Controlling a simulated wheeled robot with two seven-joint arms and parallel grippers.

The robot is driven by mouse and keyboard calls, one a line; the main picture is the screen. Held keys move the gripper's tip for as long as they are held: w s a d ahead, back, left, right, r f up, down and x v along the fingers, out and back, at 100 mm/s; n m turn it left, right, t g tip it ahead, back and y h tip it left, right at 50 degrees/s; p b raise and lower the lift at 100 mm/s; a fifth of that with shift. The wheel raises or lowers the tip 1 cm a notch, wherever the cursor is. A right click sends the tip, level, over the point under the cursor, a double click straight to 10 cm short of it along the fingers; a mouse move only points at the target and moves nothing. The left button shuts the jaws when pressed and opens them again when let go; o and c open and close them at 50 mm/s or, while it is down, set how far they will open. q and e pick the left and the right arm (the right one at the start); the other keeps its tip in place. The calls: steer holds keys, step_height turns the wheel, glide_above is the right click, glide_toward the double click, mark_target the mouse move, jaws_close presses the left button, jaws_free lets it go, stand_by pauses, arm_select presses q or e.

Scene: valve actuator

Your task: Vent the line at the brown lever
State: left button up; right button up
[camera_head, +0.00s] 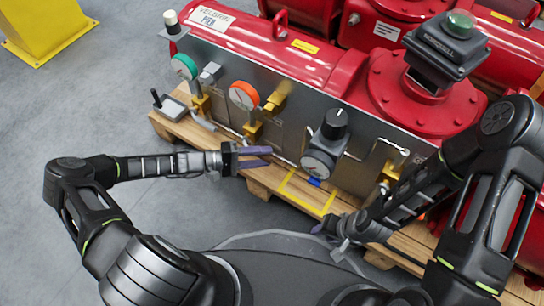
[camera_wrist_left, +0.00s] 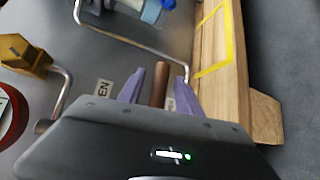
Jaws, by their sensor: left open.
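In the left wrist view, a brown rod-like lever (camera_wrist_left: 160,84) stands between the two purple fingers of my left gripper (camera_wrist_left: 162,76). The fingers are apart on either side of it; whether either touches it I cannot tell. In the head view my left gripper (camera_head: 270,157) is open at the front of the grey panel (camera_head: 315,100), low and near the pallet edge. I cannot make out the brown lever in the head view. My right gripper (camera_head: 328,228) is low by the pallet's front edge, its fingers too small to read.
A green-rimmed gauge (camera_head: 184,67), an orange-rimmed gauge (camera_head: 244,95) and a black-knobbed device (camera_head: 325,145) stick out from the panel. Brass fittings (camera_head: 252,130) and thin pipes run near my left gripper. The wooden pallet (camera_head: 262,178) bears yellow tape (camera_head: 305,198). Grey floor lies left.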

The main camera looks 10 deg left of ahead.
arm_select(q)
steer(key=shift+b+x, duration=0.35)
steer(key=shift+x, duration=1.3)
steer(key=shift+c, duration=0.2)
jaws_close()
